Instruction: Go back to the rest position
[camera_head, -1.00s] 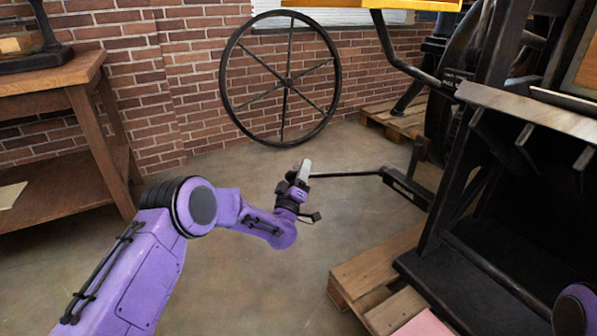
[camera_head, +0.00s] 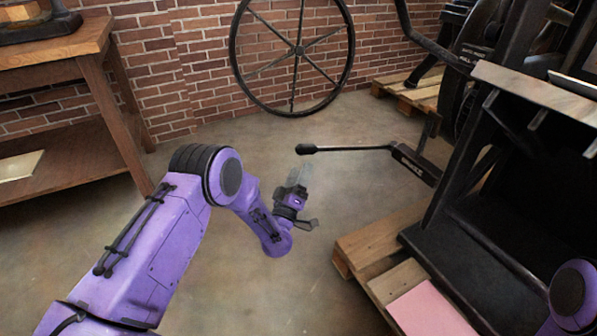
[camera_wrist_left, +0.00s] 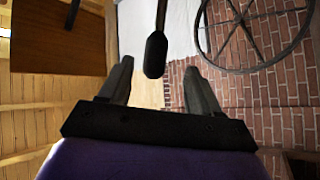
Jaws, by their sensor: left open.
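My left gripper (camera_head: 300,174) is open and empty in the head view, just below the knob end of a black press lever (camera_head: 345,149). In the left wrist view, the two fingers of my left gripper (camera_wrist_left: 160,66) stand wide apart. The lever's dark knob (camera_wrist_left: 155,55) shows between and beyond the fingertips there, with no finger seen touching it. The lever runs right to the dark press (camera_head: 425,170). My right gripper is outside the view; only a purple part of my right arm shows at the lower right.
A wooden workbench (camera_head: 60,50) stands at the left and a large spoked wheel (camera_head: 298,50) leans on the brick wall. A wooden pallet (camera_head: 375,240) lies under the black press frame (camera_head: 470,250) at the right. The floor between bench and pallet is clear.

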